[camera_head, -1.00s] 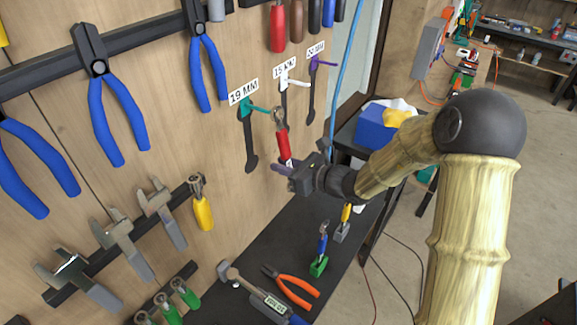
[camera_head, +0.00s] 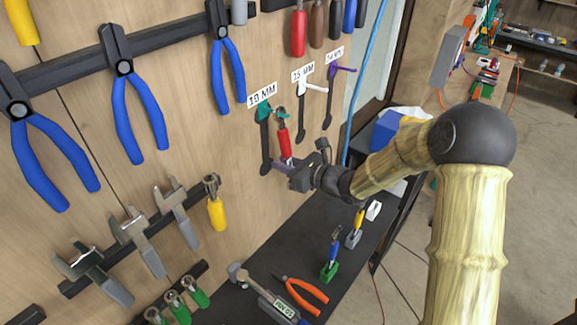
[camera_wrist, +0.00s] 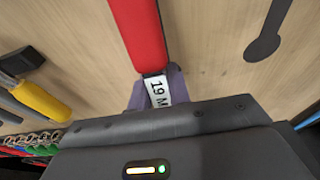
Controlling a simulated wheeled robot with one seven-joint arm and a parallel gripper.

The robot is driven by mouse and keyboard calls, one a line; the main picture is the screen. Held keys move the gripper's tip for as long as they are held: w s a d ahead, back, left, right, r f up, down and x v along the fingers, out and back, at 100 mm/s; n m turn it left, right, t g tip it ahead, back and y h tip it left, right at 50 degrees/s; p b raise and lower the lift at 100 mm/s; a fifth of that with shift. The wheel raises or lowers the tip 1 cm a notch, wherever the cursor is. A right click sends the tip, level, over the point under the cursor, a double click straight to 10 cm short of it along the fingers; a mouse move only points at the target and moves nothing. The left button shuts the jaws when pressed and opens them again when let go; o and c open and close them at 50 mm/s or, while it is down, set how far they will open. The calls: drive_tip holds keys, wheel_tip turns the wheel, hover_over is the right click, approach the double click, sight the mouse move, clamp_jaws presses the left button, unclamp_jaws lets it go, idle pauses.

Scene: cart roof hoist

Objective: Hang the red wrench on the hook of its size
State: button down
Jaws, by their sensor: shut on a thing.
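The red wrench (camera_head: 284,141) is upright in my gripper (camera_head: 282,166), which is shut on its lower end. The wrist view shows its red handle (camera_wrist: 140,35) and a white tag reading "19 M" between the jaws (camera_wrist: 156,97). The wrench's head is at the teal hook (camera_head: 264,112) under the "19 MM" label (camera_head: 262,94). I cannot tell whether its ring is around the hook or just beside it. To the right are the white hook (camera_head: 316,88) under "15 MM" and the purple hook (camera_head: 345,69), whose label is hard to read.
Dark painted wrench outlines (camera_head: 301,125) mark the wooden board below the hooks. Blue-handled pliers (camera_head: 135,110) hang to the left. Below, a dark bench (camera_head: 250,257) holds orange pliers (camera_head: 302,295), a hammer and small upright blue and yellow tools.

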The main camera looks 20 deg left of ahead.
drive_tip(key=shift+w+a+f+b, duration=0.1)
drive_tip(key=shift+a+f+b, duration=0.1)
drive_tip(key=shift+b, duration=0.25)
idle(0.5)
drive_tip(key=c, duration=1.2)
unclamp_jaws()
drive_tip(key=shift+c, duration=0.2)
drive_tip(key=shift+d, duration=0.1)
drive_tip(key=b+v, duration=0.5)
drive_tip(key=v, duration=1.2)
drive_tip(key=shift+d, duration=0.1)
